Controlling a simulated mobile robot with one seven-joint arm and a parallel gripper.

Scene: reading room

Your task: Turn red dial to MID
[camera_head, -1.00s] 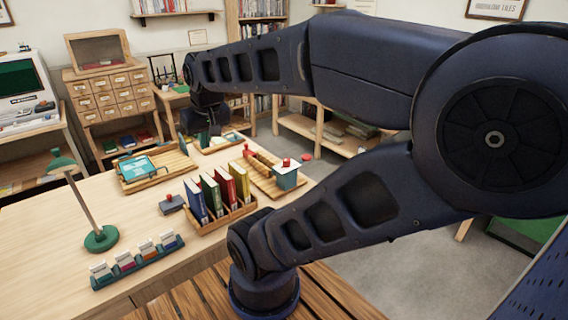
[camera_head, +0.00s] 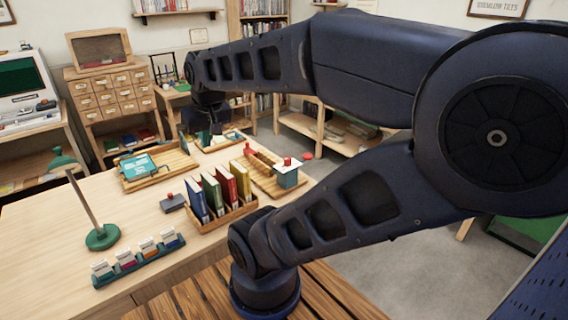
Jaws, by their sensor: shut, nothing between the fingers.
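A small teal box with a pale top (camera_head: 288,178) stands at the right side of the desk. A red knob (camera_head: 287,161) sits on its top; it may be the red dial. Its pointer and any MID mark are too small to read. Another small red piece (camera_head: 250,149) shows at the far end of the wooden rack beside the box. My gripper (camera_head: 204,135) hangs pointing down over the back of the desk, left of the box and apart from it. It is shut and empty; its fingertips are hard to make out.
A wooden holder of upright books (camera_head: 232,215) stands in front of the box. Bare desktop lies at the left.

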